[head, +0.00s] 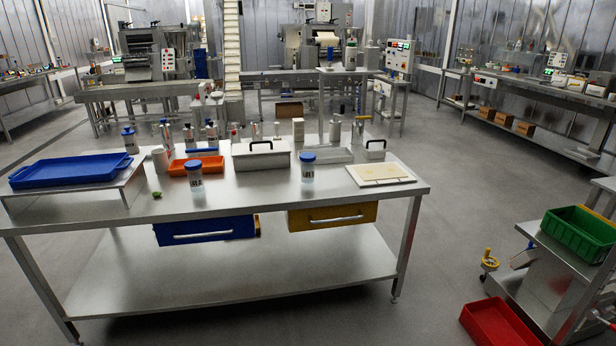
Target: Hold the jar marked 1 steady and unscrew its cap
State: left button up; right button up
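Two clear jars with blue caps and dark markings stand upright on the steel table (250,205). One jar (195,182) is near the front edge, left of the middle. The other jar (308,172) is right of the middle. A similar blue-capped jar (130,143) stands at the back left. The markings are too small to read, so I cannot tell which jar is marked 1. The caps sit on the jars. Neither of my grippers is in view.
A blue tray (70,172) rests on a raised stand at left. An orange tray (208,163), a lidded steel box (260,155) and a pale board (380,173) share the tabletop. A small green item (157,195) lies near the front. Blue (205,231) and yellow (333,216) drawers hang below.

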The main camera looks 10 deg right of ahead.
aim_at(307, 168)
jog(key=i+l, duration=0.35)
jog(key=i, duration=0.2)
jog(key=i+l, duration=0.4)
jog(key=i, duration=0.15)
